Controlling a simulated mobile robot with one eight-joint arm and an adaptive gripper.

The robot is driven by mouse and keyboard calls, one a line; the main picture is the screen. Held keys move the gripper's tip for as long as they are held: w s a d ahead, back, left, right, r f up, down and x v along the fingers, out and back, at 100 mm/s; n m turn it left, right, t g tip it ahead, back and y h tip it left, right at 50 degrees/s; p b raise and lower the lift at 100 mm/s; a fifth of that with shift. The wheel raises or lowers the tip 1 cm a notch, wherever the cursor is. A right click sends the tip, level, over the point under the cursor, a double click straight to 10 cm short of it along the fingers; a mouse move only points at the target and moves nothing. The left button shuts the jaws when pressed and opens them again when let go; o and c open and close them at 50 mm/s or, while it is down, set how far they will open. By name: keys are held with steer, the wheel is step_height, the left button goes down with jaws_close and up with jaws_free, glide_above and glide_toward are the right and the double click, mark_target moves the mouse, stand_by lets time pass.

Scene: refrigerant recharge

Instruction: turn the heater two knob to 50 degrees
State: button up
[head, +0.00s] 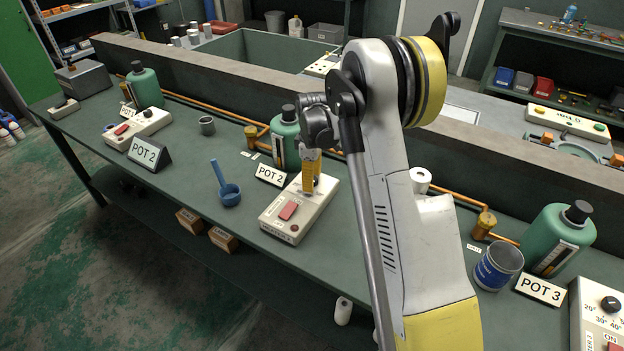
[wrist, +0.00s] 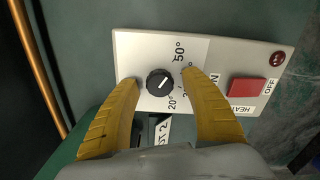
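The middle heater box (head: 300,208) is cream, with a red switch (head: 288,210), and stands on the green bench beside a POT 2 sign. Its black round knob (wrist: 160,82) shows in the wrist view. The white mark on the knob points to the upper right, between the 50° label (wrist: 180,50) and the lower numbers, which a finger partly hides. My gripper (head: 311,185) is over the knob end of the box, pointing down. In the wrist view its yellow fingers (wrist: 159,77) are apart, one on each side of the knob, with gaps showing. The heater's number is hidden there.
A green bottle (head: 285,138) and copper pipe stand behind the box. Another heater box (head: 137,128) is farther left, and one more (head: 597,318) is at the right edge. A blue-labelled can (head: 497,267) stands right of my arm.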

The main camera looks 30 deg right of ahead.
step_height(320, 180, up, 12)
stand_by(0.6)
stand_by(0.4)
